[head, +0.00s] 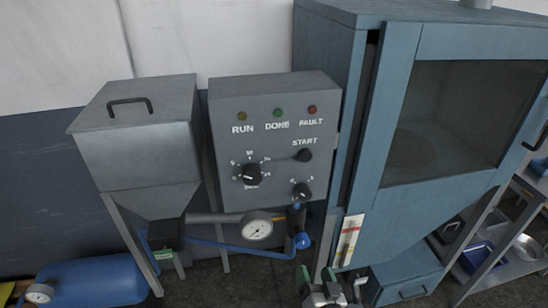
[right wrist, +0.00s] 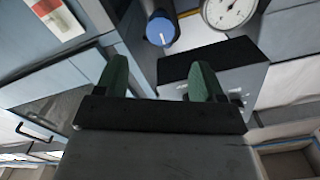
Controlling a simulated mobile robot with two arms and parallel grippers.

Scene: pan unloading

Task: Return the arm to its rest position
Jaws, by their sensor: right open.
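My right gripper (head: 318,279) shows at the bottom edge of the head view, below the control box and in front of the cabinet. In the right wrist view its two green fingers (right wrist: 160,80) stand apart, with nothing held between them. The blue valve knob (head: 302,241) is just above the gripper in the head view. The knob also shows beyond the fingertips in the right wrist view (right wrist: 160,30), and I see no contact with it. My left gripper is not in view.
A grey control box (head: 230,130) has dials and lamps. A hopper (head: 140,150) stands left, with a blue tank (head: 95,282) below. A pressure gauge (head: 257,228) sits beside the valve. A blue windowed cabinet (head: 400,200) stands right, near a shelf rack (head: 510,262) holding pans.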

